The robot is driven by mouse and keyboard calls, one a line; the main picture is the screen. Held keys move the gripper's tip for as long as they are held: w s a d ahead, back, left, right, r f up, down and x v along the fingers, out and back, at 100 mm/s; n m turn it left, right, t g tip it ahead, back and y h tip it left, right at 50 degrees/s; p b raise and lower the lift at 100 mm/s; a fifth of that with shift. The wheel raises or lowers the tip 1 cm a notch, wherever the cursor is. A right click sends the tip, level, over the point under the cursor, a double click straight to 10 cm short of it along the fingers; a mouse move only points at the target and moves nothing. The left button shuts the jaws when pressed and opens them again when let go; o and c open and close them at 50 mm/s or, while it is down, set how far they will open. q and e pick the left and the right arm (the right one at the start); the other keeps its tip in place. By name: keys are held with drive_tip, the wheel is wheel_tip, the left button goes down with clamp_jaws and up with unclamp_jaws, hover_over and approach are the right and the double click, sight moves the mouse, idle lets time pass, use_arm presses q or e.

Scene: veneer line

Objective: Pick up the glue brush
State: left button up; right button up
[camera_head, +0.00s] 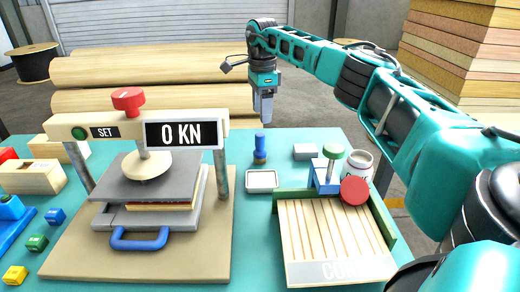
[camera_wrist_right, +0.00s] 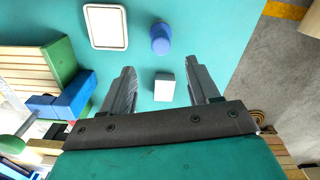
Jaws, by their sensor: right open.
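The glue brush, as I take it, is a short upright thing with a blue handle (camera_head: 260,142) and a brownish lower end, standing on the teal table behind the small white tray. In the right wrist view its round blue top (camera_wrist_right: 160,38) shows from above, beyond the fingertips. My right gripper (camera_head: 263,118) hangs pointing down, well above the table and apart from the brush. Its two fingers are spread and empty in the wrist view (camera_wrist_right: 162,72). My left gripper is not in view.
A white-rimmed tray (camera_head: 262,189) and a pale grey block (camera_head: 305,152) lie close to the brush. A press (camera_head: 182,134) reading 0 KN stands left. A slatted board (camera_head: 330,225), blue clamp and white jar (camera_head: 359,163) are right. Stacked logs (camera_head: 150,70) lie behind the table.

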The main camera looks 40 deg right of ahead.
sight(260, 134)
drive_tip(key=f, duration=0.5)
drive_tip(key=f+b, duration=0.1)
drive_tip(key=f, duration=0.4)
drive_tip(key=shift+w+a+f, duration=0.1)
drive_tip(key=shift+w+a, duration=0.05)
drive_tip(key=shift+w, duration=0.05)
drive_tip(key=shift+c, duration=0.4)
clamp_jaws()
